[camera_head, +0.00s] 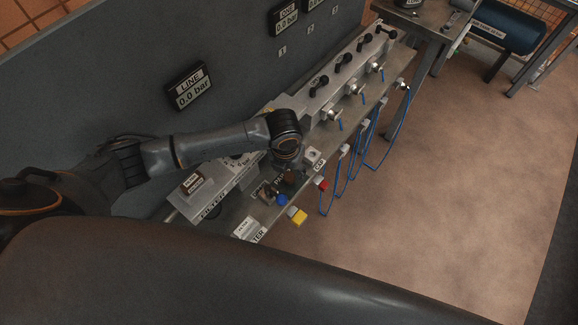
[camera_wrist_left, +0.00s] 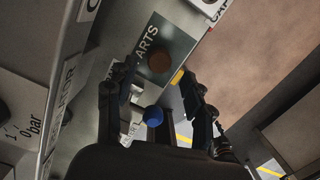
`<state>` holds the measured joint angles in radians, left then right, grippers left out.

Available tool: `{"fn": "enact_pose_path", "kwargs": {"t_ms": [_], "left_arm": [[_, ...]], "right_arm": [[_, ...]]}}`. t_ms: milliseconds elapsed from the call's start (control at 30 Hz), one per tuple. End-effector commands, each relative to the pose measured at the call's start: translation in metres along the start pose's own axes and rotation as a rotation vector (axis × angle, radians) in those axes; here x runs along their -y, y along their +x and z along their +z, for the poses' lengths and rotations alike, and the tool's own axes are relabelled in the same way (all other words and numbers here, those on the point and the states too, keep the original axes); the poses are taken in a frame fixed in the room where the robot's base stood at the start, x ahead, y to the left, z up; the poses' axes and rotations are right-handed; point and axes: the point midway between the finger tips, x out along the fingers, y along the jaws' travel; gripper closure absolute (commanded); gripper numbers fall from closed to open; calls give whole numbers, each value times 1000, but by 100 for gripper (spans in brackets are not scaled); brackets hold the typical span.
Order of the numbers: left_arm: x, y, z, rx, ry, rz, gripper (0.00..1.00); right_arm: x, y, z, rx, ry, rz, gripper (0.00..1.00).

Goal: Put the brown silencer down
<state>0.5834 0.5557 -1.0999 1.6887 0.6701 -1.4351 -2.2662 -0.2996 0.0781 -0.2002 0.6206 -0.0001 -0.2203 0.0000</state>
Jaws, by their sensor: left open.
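The brown silencer (camera_wrist_left: 159,61) shows as a round brown piece on the dark green mat (camera_wrist_left: 178,40) marked PARTS, in the left wrist view. In the head view the brown silencer (camera_head: 289,176) is a small spot just below my left gripper (camera_head: 284,164). In the left wrist view my left gripper (camera_wrist_left: 153,76) is open, with its fingers spread on either side and the silencer apart from them, beyond the fingertips. The mat is mostly hidden by the gripper in the head view. My right gripper is in neither view.
Several valves with blue hoses line the bench to the right. A wall panel with a LINE display (camera_head: 189,88) stands behind. The floor in front is clear.

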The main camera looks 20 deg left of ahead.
Motion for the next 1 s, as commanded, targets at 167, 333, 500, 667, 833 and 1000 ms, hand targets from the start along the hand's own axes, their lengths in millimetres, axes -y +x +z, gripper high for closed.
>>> {"fn": "enact_pose_path", "kwargs": {"t_ms": [167,333,500,667,833,1000], "left_arm": [[0,-36,1,0,0,1,48],[0,-60,1,-1,0,1,48],[0,-80,1,0,0,0,48],[0,-83,0,-1,-1,1,48],[0,-82,0,-1,-1,1,48],[0,-82,0,-1,-1,1,48]], "right_arm": [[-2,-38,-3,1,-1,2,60],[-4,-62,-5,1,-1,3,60],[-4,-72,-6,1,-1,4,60],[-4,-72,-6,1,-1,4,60],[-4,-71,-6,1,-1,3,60],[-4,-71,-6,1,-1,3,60]]}}
